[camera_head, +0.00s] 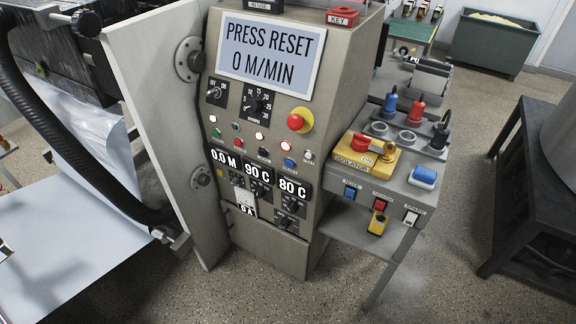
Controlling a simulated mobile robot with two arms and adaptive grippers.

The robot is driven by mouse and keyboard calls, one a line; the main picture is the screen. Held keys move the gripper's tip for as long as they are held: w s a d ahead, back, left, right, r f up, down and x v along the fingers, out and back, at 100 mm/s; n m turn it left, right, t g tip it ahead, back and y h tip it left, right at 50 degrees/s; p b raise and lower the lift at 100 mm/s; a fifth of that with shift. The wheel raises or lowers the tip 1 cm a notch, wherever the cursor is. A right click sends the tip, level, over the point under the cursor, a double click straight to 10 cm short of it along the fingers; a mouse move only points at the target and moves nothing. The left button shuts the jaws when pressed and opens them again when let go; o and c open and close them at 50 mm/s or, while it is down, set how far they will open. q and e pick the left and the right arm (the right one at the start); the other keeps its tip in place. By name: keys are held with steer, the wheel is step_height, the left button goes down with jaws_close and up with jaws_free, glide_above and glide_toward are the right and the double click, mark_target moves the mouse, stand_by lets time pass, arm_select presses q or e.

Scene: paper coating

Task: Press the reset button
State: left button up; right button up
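The control panel (262,205) stands upright in the middle of the view. Its screen (270,54) reads "PRESS RESET 0 M/MIN". Below it are a dial (258,103), a red mushroom button on a yellow base (296,121), and rows of small lamps and buttons. These include a green button (217,133), a black button (263,152), a blue button (289,162) and a white button (309,156). Their labels are too small to read, so I cannot tell for sure which is reset. Neither of my grippers is in view.
A side table (392,190) on the right holds a yellow isolator switch (365,155), colored plugs and several switches. A grey plate (150,120) and black hose (60,120) flank the panel's left. Speckled floor (330,270) is open in front.

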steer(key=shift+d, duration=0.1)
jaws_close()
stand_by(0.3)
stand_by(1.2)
